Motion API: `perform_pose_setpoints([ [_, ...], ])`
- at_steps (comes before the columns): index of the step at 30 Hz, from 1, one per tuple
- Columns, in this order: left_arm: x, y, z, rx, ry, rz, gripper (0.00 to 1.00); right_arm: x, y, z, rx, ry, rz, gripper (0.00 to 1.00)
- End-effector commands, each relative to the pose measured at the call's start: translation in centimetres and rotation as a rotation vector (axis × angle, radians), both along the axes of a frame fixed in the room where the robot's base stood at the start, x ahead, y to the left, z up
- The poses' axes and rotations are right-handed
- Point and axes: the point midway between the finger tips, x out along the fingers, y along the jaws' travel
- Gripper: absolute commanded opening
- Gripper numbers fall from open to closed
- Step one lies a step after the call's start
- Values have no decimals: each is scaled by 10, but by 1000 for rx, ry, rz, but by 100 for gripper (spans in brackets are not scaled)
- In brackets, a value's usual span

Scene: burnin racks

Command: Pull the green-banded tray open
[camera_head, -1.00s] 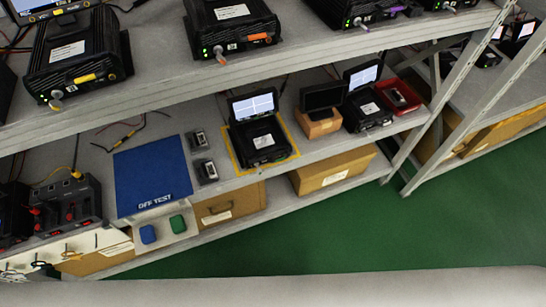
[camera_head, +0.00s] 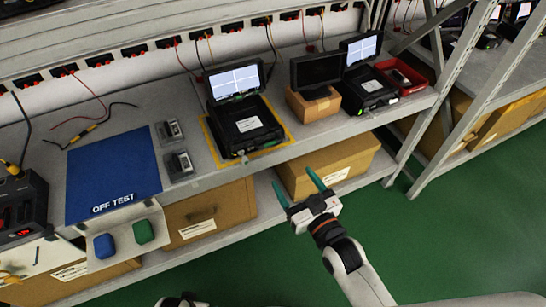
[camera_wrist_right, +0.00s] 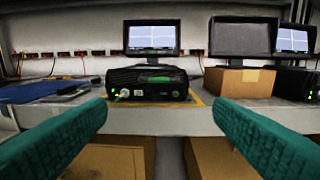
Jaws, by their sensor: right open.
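A black unit with a green band across its front (camera_wrist_right: 158,80) sits on the middle shelf inside a yellow outline. In the head view this black unit (camera_head: 246,127) has a raised screen behind it, and its front is seen steeply from above. My right gripper (camera_head: 295,180) is open and empty, its green fingers spread, in front of and below the shelf edge, right of the unit. In the right wrist view the fingers (camera_wrist_right: 160,125) flank the unit, apart from it. A small dark and white part at the bottom edge may be my left gripper (camera_head: 180,301); its fingers do not show.
A monitor on a cardboard box (camera_head: 314,103), another black unit (camera_head: 366,91) and a red bin (camera_head: 403,77) stand to the right. A blue mat (camera_head: 112,175) lies left. Cardboard boxes (camera_head: 330,166) fill the lower shelf. The green floor (camera_head: 440,235) is clear at right.

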Motion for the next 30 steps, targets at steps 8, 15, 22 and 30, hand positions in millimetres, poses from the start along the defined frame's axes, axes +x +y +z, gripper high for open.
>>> perform_pose_setpoints([
  [8,6,-1,11,-1,-10,1,100,31,12,6,6,-16,1,76],
  [15,13,-2,30,-3,-22,3,100,76,30,5,7,-15,1,76],
  [22,17,-2,46,-3,-29,5,100,104,41,5,5,-12,1,76],
  [30,18,-2,51,-3,-29,5,100,112,44,5,4,-10,2,76],
])
